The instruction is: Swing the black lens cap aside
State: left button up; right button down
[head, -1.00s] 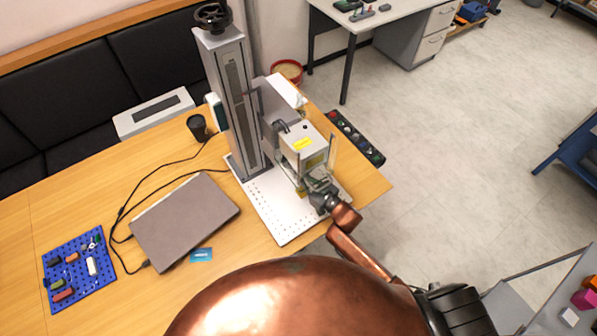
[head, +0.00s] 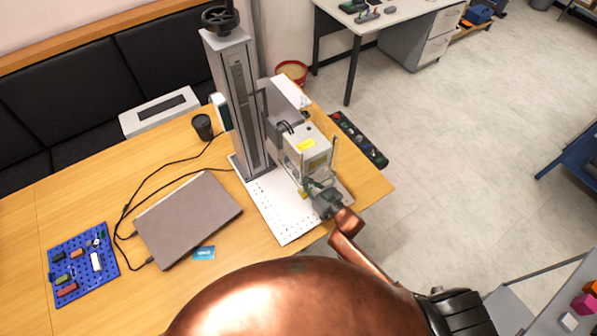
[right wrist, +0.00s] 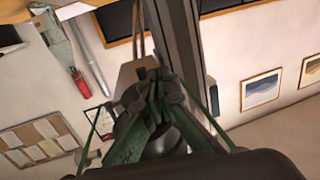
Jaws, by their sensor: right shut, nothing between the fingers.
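The laser marker (head: 314,157) stands on its tall grey column with its head over the white perforated base plate (head: 283,222). I cannot make out the black lens cap; in the head view, the laser head and my gripper block the sight of its underside. My right gripper (head: 311,187) is at the lower front of the laser head, above the plate. In the right wrist view, its fingers (right wrist: 156,88) are shut together with nothing between them, in front of the machine's pale housing. Whether they touch the machine, I cannot tell. My left gripper is not in view.
A closed laptop (head: 188,219), a blue pegboard with small parts (head: 84,283) and a black cup (head: 202,126) are on the wooden table left of the machine. The table's right corner is clear.

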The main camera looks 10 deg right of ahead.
jog(key=s, duration=1.2)
notch_tip(320, 180, down, 4)
jog(key=a+m+h+b, duration=0.1)
jog(key=a+h+b, duration=0.1)
jog(key=b, duration=0.5)
jog(key=d+r+m+t+h+b, duration=0.3)
jog(key=r+m+h+b, duration=0.1)
jog(key=h+b, duration=0.2)
pick_arm(q)
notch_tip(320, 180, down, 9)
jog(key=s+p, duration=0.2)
jog(key=p, duration=0.1)
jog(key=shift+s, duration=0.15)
pick_arm(e)
jog(key=w, duration=1.3)
jog(key=shift+w+a, duration=0.15)
jog(key=shift+a, duration=0.25)
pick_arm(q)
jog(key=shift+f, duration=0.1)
